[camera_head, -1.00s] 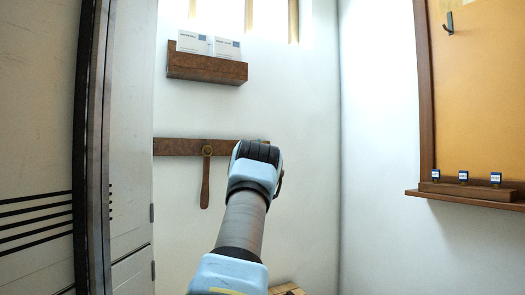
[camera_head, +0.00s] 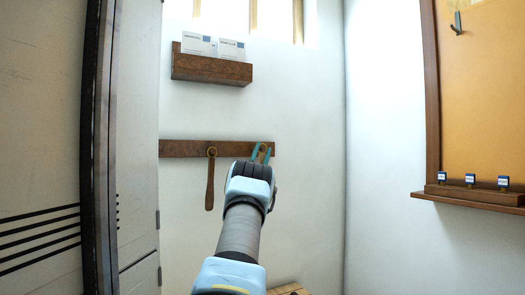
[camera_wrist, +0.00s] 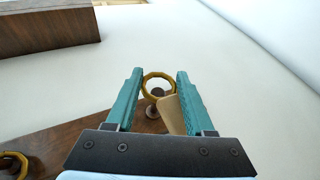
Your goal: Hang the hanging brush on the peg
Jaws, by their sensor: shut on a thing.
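The hanging brush shows as a gold ring (camera_wrist: 146,78) and a tan body (camera_wrist: 172,116) between my teal fingers in the wrist view. My gripper (camera_wrist: 156,82) is shut on it, and its fingertips (camera_head: 261,153) are in front of the right end of the wooden peg rail (camera_head: 183,149) in the head view. A small round peg (camera_wrist: 152,112) shows just below the ring in the wrist view. I cannot tell whether the ring is around the peg or in front of it. Most of the brush is hidden by my gripper.
Another long brown wooden item (camera_head: 210,187) hangs by a gold ring on the rail's left part. A wooden wall box (camera_head: 212,70) with cards is above. A corkboard (camera_head: 480,100) with a ledge is at right. A door (camera_head: 135,150) stands at left.

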